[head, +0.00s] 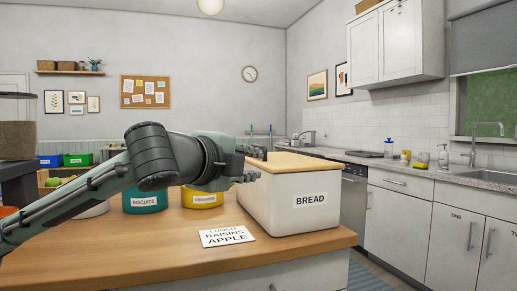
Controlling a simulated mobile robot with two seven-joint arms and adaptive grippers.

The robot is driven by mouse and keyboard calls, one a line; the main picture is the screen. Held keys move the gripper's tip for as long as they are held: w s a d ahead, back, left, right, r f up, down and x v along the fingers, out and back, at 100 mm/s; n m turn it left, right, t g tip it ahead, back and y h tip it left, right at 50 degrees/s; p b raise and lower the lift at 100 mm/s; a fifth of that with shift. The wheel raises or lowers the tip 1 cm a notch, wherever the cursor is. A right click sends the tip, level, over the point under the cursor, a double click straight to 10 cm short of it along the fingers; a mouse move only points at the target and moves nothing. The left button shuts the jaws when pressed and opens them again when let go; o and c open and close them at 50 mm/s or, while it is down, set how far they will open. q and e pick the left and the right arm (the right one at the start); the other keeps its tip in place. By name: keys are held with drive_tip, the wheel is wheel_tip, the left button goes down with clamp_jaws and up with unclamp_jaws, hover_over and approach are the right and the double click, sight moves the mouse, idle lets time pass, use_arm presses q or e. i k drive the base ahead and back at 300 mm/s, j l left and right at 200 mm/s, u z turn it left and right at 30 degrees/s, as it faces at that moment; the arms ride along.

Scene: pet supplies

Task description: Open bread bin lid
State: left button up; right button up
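The bread bin (287,206) is a cream box marked BREAD, standing on the right part of the wooden counter. Its light wooden lid (305,162) lies flat on top and looks shut. My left gripper (262,165) reaches in from the left, at the height of the lid by the bin's left side. Its dark fingers look apart, with nothing seen between them. I cannot tell whether a finger touches the lid edge. The arm and gripper hide part of the bin's left side. My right gripper is not in view.
A teal biscuits tin (146,203) and a yellow tin (202,198) stand behind my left arm. A white card (227,237) reading LUNCH RAISINS APPLE lies in front of the bin. The wooden counter (150,255) is clear at the front left.

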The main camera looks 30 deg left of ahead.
sight(273, 163)
drive_tip(key=i+j, duration=0.7)
drive_tip(key=i, duration=0.15)
